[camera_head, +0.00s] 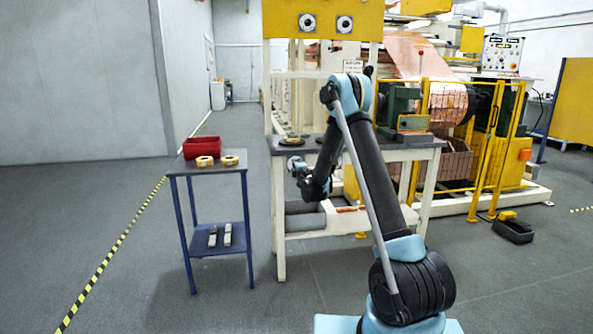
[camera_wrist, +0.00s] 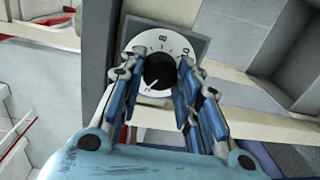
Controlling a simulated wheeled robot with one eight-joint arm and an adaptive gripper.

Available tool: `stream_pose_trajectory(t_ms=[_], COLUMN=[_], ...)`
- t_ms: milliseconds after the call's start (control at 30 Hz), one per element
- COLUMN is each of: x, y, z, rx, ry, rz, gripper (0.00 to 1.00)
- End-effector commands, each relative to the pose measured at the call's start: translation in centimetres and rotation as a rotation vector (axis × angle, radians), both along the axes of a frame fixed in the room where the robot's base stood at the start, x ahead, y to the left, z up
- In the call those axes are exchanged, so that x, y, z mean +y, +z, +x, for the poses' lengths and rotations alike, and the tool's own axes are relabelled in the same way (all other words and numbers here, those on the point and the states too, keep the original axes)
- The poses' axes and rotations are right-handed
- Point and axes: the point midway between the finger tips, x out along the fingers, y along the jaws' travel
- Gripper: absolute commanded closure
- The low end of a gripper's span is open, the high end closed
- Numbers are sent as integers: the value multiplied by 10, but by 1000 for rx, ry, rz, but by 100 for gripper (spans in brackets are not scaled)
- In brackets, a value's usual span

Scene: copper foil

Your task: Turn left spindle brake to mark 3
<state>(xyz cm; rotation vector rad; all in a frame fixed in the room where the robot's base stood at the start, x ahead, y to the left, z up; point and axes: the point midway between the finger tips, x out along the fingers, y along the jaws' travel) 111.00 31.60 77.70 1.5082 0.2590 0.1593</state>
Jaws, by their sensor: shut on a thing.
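A round white dial (camera_wrist: 181,46) with black numerals and a black knob (camera_wrist: 159,71) at its centre is on a grey plate in the wrist view. My gripper (camera_wrist: 157,88) has one finger on each side of the knob and is shut on it. A small light mark shows at the knob's lower left; the numeral it points to cannot be read surely. The fingers hide parts of the dial's sides. In the head view my gripper (camera_head: 297,166) is low, beside the workbench's left front; the knob it holds is not clear there.
Two more dials (camera_head: 307,22) (camera_head: 344,23) sit on a yellow panel (camera_head: 280,19) above. A workbench (camera_head: 398,155) is behind my arm. A small table (camera_head: 213,166) with a red bin (camera_head: 202,147) and tan rings (camera_head: 230,160) stands left. The floor further left is clear.

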Motion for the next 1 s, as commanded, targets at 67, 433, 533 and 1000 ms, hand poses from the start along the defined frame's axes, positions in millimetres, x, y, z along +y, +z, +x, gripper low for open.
stream_pose_trajectory(t_ms=[67, 433, 533, 1000], x=[-8, -5, -4, 1], y=[-2, -2, -2, -1], z=[2, 1, 1, -1], rx=[11, 26, 25, 24], ry=[-14, -10, -8, -1], rz=[25, 76, 77, 76], gripper=[93, 92, 92, 48])
